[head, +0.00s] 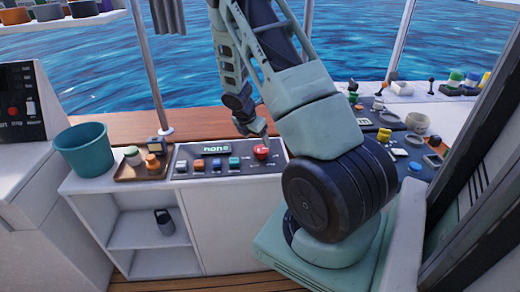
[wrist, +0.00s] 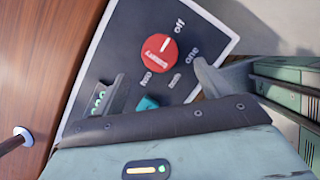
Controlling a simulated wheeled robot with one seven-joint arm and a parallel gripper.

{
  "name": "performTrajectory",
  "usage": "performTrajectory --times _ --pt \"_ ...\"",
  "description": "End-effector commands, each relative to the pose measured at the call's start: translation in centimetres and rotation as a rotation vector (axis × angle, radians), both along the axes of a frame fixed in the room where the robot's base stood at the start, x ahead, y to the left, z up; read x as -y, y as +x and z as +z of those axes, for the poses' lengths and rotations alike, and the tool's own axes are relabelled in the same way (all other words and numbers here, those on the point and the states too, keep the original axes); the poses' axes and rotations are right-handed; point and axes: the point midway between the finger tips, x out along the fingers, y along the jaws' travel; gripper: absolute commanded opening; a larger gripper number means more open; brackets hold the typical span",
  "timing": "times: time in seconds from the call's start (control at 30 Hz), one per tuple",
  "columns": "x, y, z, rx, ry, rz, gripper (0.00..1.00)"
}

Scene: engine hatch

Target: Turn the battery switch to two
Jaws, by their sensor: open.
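In the head view the red knob (head: 261,151) sits at the right end of the console panel (head: 226,172). My gripper (wrist: 162,85) is open and empty, with its fingers apart below the knob in the wrist view. In the head view my gripper (head: 250,124) hangs just above the knob.
A wooden tray (head: 143,168) with small items and a teal bucket (head: 84,150) stand to the left. More controls crowd the counter at right, behind my arm.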

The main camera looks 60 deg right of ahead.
Motion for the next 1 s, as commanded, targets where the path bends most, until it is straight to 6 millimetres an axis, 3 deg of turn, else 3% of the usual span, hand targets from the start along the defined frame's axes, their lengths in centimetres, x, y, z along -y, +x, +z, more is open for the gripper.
performTrajectory --times 0.1,0.33,0.8,0.97,1.0 --pt "0.9 -0.2 -2.5 -0.003 0.000 0.000 0.76" --pt "2.2 -0.3 -5.5 -0.001 0.000 -0.001 0.76" --pt "2.7 -0.3 -6.6 0.001 0.000 -0.001 0.76" --pt "2.7 -0.3 -6.6 0.001 0.000 -0.001 0.31" --pt "2.7 -0.3 -6.6 0.001 0.000 -0.001 0.31"
